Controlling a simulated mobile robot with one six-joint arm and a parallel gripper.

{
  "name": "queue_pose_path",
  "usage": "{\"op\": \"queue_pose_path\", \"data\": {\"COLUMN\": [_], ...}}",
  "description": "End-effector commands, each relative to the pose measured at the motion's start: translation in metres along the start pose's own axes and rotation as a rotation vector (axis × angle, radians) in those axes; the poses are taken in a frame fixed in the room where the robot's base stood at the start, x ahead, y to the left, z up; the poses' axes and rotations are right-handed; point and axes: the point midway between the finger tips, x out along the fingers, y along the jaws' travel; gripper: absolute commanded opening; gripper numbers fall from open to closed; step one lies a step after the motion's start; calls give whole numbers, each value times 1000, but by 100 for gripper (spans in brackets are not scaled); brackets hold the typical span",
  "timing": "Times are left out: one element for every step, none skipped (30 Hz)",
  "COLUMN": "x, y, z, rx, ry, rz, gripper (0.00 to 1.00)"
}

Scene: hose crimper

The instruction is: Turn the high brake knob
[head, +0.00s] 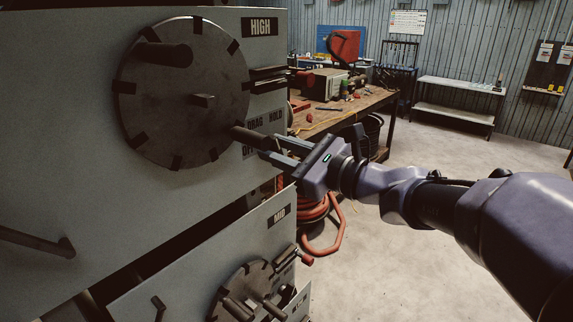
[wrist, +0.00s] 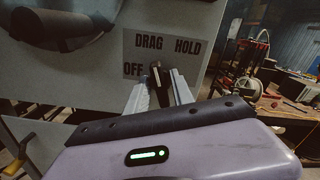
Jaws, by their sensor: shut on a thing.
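The high brake knob (wrist: 156,70) is a small dark knob on the grey panel, just below the word DRAG and right of the word OFF in the wrist view. It also shows in the head view (head: 247,137), near the lower right rim of the large dark disc. My gripper (head: 274,148) reaches it from the right. In the wrist view my gripper's two fingers (wrist: 158,88) lie on either side of the knob, shut on it. The fingers hide the knob's lower part, and its exact setting is hard to tell. The label (wrist: 170,52) reads OFF, DRAG, HOLD.
A lower panel with a MID sign (head: 278,216) and smaller disc is below. A cluttered workbench (head: 345,112) stands behind. Open floor (head: 460,165) lies right.

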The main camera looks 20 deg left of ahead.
Motion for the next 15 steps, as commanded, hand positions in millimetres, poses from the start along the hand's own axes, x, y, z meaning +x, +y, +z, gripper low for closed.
{"op": "queue_pose_path", "data": {"x": [0, 0, 0, 0, 0, 0, 0, 0, 0, 0, 0, 0, 0, 0, 0], "y": [2, 2, 2, 2, 2, 1, 1, 1, 1, 1, 1, 1, 1, 1, 1], "z": [-4, -4, -3, -3, -3, -2, -2, -2, -2, -2, -1, -1, -1, -1, -1], "rx": [-25, -41, -60, -74, -85, -99, -109, -117, -128, -134, -140, -146, -150, -153, -156], "ry": [-1, 0, 0, 1, 1, 1, 1, 0, 0, 0, 1, 1, 1, 1, 1], "rz": [0, 0, 1, 1, 0, 0, 0, 0, 0, 0, 0, 1, 1, 1, 1], "gripper": [0, 0, 0, 0, 0, 0, 0, 0, 0, 0, 0, 0, 0, 0, 0]}}
